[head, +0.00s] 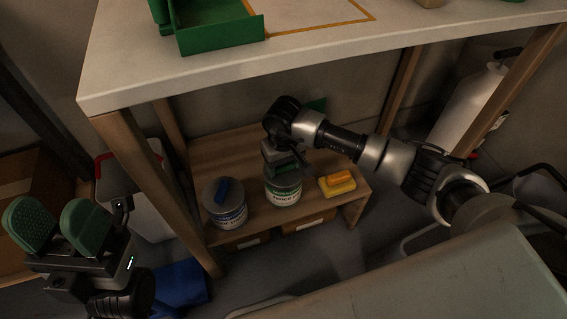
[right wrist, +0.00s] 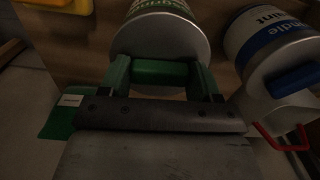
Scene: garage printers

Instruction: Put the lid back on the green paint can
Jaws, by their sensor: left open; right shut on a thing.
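The green paint can (head: 284,196) stands upright on the low wooden shelf under the table. Its green and white label (right wrist: 165,12) shows at the top of the right wrist view. My right gripper (head: 282,170) points down over the can. In the right wrist view its green fingers (right wrist: 162,75) are shut on the green handle of the grey round lid (right wrist: 155,45). The lid lies at the can's mouth, and I see no clear gap; whether it is fully seated I cannot tell. My left gripper (head: 52,226) is open and empty at the far left, away from the can.
A blue paint can (head: 228,212) with a blue handle on top stands left of the green can. A yellow and orange item (head: 338,185) lies to its right. The white tabletop (head: 330,48) overhangs the shelf, and wooden legs (head: 150,190) stand at its corners.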

